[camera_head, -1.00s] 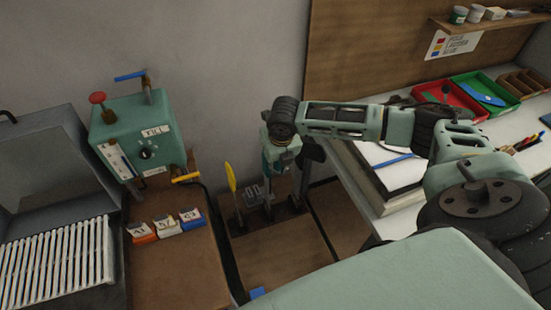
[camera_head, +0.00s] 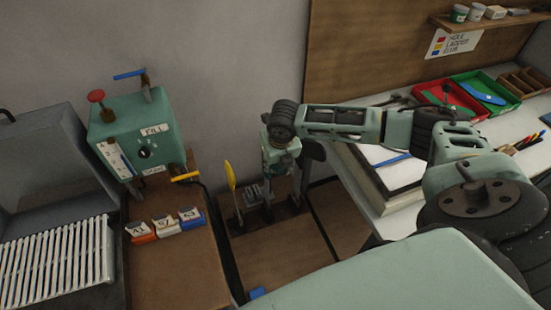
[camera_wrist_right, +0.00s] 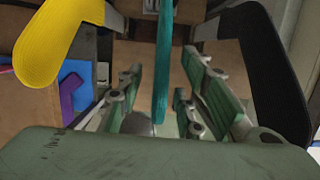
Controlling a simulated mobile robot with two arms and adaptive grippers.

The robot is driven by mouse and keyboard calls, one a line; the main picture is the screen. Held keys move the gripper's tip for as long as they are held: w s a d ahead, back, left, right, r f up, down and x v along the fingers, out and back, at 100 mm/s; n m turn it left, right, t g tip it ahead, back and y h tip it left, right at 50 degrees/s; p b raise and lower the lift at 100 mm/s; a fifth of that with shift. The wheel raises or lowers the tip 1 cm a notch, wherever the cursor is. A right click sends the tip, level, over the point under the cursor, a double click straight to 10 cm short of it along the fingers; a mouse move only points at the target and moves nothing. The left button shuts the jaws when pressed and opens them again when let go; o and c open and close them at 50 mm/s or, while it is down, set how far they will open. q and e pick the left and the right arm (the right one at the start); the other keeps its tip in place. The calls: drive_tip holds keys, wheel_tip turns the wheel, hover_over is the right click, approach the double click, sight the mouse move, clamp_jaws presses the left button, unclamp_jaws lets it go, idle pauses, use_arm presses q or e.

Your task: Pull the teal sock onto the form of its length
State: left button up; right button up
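My right gripper (camera_head: 280,158) points down among the upright forms on the brown bench. In the right wrist view its fingers (camera_wrist_right: 163,98) stand apart, with a narrow teal strip (camera_wrist_right: 163,60) between them. The strip looks like the teal sock seen edge-on; gaps show on both sides of it. A yellow form (camera_head: 231,177) stands to the left of the gripper; it is also in the right wrist view (camera_wrist_right: 45,45). A black form (camera_wrist_right: 262,65) stands on the other side. The sock's lower part and opening are hidden. My left gripper is not in view.
A green machine (camera_head: 140,135) with levers and a red knob stands left, beside a white slatted rack (camera_head: 60,262). A white table (camera_head: 400,197) with red (camera_head: 450,98) and green trays is at right.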

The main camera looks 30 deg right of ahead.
drive_tip(key=shift+r, duration=0.1)
drive_tip(key=v, duration=1.2)
